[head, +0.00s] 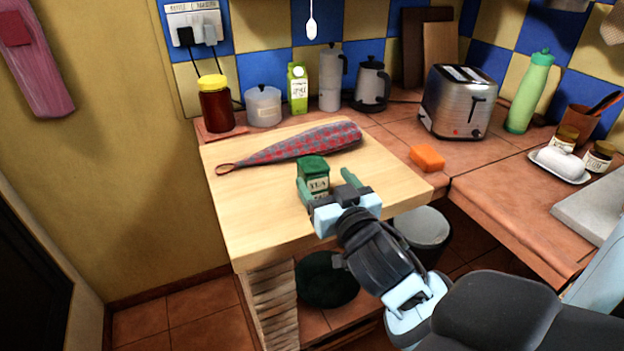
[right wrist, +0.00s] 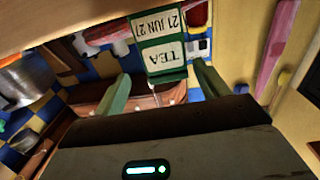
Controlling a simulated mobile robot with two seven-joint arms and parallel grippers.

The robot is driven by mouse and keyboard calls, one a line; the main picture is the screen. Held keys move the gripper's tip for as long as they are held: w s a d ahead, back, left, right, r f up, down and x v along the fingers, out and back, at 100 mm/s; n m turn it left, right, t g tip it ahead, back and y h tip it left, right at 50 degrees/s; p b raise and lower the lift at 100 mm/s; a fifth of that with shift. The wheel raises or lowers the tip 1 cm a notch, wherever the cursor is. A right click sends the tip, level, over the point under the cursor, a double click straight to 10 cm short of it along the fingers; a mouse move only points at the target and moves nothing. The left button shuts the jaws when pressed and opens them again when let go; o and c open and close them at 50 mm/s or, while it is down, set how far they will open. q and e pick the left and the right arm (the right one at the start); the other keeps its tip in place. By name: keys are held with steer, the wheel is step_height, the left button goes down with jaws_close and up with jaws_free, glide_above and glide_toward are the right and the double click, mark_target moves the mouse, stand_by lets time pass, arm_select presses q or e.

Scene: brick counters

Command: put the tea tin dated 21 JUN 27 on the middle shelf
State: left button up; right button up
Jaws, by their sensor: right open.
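The green tea tin (head: 312,168) stands upright on the pale wooden worktop (head: 245,215). Its white label reads TEA and, in the right wrist view, the tin (right wrist: 165,60) shows upside down with the date 21 JUN 27. My right gripper (head: 328,188) is open just in front of the tin. In the right wrist view the tin lies ahead, between the lines of the two green fingers (right wrist: 163,85); I cannot tell whether they touch it. My left gripper is not in view. I cannot make out a middle shelf clearly.
A red patterned cloth item (head: 305,146) lies behind the tin. A red jar (head: 215,108), white canister (head: 263,108), green carton (head: 298,92), toaster (head: 458,105) and orange sponge (head: 427,158) stand around. Below the worktop are wooden slats (head: 272,305), a dark green round object (head: 325,282) and a bin (head: 422,228).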

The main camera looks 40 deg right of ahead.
mark_target(318, 177)
steer(key=shift+w+r, duration=0.1)
steer(key=shift+w, duration=0.2)
steer(key=shift+a+x, duration=0.15)
steer(key=shift+x, duration=1)
steer(key=shift+a+x, duration=0.15)
steer(key=shift+x, duration=0.95)
steer(key=shift+w, duration=0.1)
steer(key=c, duration=1.1)
